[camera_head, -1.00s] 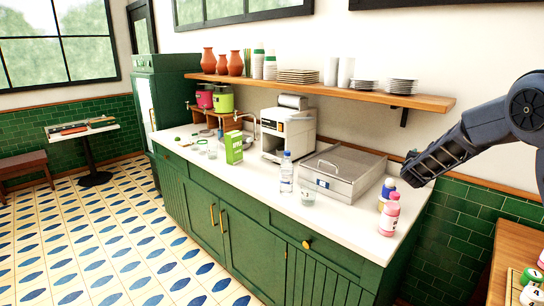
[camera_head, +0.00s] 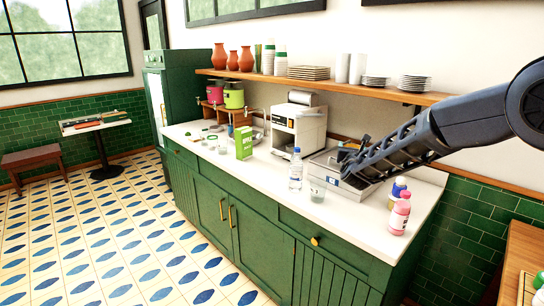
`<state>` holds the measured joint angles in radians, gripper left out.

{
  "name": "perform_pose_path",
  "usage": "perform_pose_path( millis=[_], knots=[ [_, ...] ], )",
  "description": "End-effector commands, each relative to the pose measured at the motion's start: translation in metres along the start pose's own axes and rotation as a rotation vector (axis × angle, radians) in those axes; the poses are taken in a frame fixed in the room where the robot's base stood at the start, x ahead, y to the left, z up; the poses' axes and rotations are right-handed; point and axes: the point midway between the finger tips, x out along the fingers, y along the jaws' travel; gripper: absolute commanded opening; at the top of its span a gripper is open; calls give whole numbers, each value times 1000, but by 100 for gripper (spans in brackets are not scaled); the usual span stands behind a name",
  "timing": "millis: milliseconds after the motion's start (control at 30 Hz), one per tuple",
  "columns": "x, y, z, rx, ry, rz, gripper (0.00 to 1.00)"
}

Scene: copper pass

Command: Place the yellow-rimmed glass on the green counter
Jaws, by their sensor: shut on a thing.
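My gripper (camera_head: 347,154) is over the grey metal box on the counter, small and dark at the end of my arm. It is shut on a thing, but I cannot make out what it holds. The green counter (camera_head: 262,217) has green cabinet fronts and a white top. A small clear glass (camera_head: 317,190) stands near its front edge, just right of a water bottle (camera_head: 295,170), below and left of my gripper. I cannot make out a yellow rim on any glass. Smaller clear vessels (camera_head: 222,149) stand farther left on the top.
The metal box (camera_head: 325,162) is under my gripper. A pink bottle (camera_head: 399,214) and a blue-capped bottle (camera_head: 397,188) stand at the right end. A green carton (camera_head: 243,142) and a white machine (camera_head: 298,128) stand left. The front strip left of the pink bottle is clear.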

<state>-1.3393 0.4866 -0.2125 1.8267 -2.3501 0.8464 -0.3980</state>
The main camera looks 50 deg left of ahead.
Motion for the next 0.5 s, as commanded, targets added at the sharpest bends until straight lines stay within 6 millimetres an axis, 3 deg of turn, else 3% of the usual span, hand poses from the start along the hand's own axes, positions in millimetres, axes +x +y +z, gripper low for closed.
perform_pose_path(
  millis=[200, 500],
  knots=[
    [-1, 2, -9, -3, 1, 4, 22],
    [-1, -2, -70, -4, 3, 4, 22]
  ],
)
